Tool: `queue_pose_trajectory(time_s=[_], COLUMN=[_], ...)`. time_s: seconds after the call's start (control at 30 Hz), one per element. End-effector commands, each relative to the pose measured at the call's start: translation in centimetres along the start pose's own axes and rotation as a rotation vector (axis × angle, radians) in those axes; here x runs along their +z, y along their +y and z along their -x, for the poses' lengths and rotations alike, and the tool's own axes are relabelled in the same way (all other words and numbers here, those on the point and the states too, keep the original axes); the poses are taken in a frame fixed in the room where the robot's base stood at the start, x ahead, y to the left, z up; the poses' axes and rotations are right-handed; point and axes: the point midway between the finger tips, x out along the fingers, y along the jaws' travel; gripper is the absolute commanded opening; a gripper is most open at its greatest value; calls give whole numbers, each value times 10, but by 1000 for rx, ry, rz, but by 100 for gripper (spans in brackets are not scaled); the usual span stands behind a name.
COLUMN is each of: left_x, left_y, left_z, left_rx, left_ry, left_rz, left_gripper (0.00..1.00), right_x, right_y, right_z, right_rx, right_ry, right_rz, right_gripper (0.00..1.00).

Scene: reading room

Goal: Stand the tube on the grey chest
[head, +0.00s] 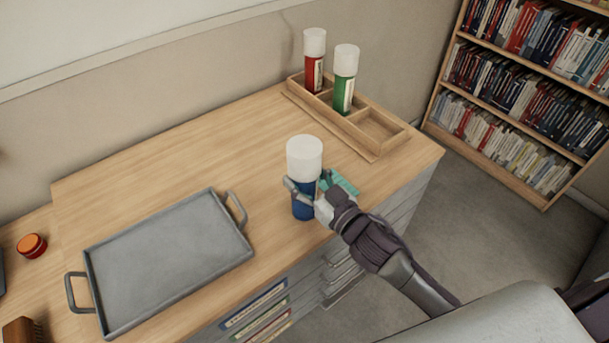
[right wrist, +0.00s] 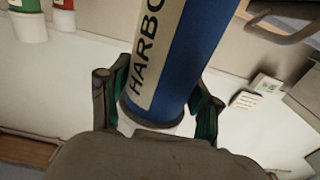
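A blue tube (head: 304,208) with a white cap is upright over the front part of the wooden top of the grey chest (head: 400,215). My right gripper (head: 308,189) has its fingers around the tube's body and is shut on it. In the right wrist view, the tube (right wrist: 185,55) shows a cream label reading "HARBO", with the gripper's fingers (right wrist: 158,105) pressed along both sides. I cannot tell whether its base touches the top. My left gripper is not in view.
A grey tray (head: 165,265) with two handles lies to the left. A wooden rack (head: 375,128) at the back holds a red tube (head: 314,72) and a green tube (head: 344,92). An orange-lidded jar (head: 32,245) is far left. A bookshelf (head: 490,160) stands right. The top's middle is clear.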

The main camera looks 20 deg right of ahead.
Motion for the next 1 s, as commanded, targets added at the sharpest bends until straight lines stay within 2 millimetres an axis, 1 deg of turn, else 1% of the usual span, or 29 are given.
queue_pose_trajectory(time_s=[0.03,0.1,0.37,0.47,0.57,0.67,0.8,0.9,1.0], left_x=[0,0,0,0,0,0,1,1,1], left_y=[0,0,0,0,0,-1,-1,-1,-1], left_z=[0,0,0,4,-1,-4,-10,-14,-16], left_rx=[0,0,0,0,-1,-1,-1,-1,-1], left_ry=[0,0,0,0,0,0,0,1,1], left_rz=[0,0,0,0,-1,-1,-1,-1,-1], left_gripper=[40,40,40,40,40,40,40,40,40], right_x=[0,0,0,-6,-1,0,0,0,-1], right_y=[0,0,0,0,0,-1,0,-1,0], right_z=[0,0,0,0,12,31,63,84,100], right_rx=[0,0,0,-1,-1,-1,0,0,0], right_ry=[-1,-1,0,1,-2,-3,-5,-4,-3], right_rz=[0,0,0,2,-1,-1,-1,-3,-1], right_gripper=[76,84,84,84,84,84,84,84,84])
